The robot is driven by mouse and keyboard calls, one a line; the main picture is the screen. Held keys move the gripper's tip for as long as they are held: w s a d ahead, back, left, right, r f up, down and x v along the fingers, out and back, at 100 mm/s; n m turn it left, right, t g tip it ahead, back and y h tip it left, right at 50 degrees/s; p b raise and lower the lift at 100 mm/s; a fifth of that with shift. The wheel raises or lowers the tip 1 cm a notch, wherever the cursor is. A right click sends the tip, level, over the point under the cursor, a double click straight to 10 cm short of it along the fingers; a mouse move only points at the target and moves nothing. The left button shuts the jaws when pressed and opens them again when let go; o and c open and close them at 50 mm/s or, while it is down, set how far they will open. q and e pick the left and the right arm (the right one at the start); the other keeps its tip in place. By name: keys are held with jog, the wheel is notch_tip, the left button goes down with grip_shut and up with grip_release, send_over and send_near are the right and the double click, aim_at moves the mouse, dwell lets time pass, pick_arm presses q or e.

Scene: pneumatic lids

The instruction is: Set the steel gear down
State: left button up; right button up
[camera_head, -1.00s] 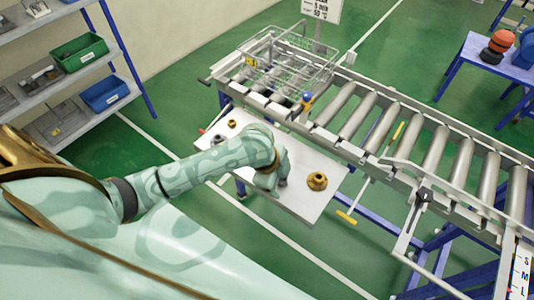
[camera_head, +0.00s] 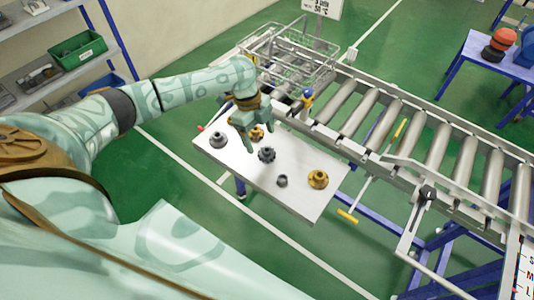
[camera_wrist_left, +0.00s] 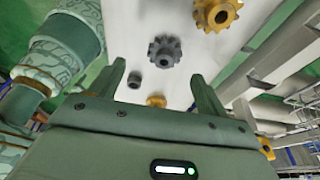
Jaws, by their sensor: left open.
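The steel gear (camera_head: 267,154) is dark grey and toothed. It lies flat on the white table (camera_head: 222,160) near the middle, and it also shows in the left wrist view (camera_wrist_left: 164,52). My left gripper (camera_head: 252,137) is open and empty above the table, apart from the gear. In the left wrist view its two fingers (camera_wrist_left: 160,85) stand wide apart with the gear beyond their tips. My right gripper is in neither view.
On the table also lie a brass gear (camera_head: 257,132), a grey flanged part (camera_head: 217,140), a small dark ring (camera_head: 282,181) and a brass flanged part (camera_head: 318,179). A roller conveyor (camera_head: 385,125) with a wire basket (camera_head: 285,60) runs behind. The table's front right is bare.

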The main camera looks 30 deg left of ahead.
aim_at(265, 149)
pick_arm(q)
jog(key=x, duration=0.2)
jog(key=b+x, duration=0.1)
jog(key=x, duration=0.3)
jog(key=shift+w, duration=0.4)
jog(key=c, duration=1.3)
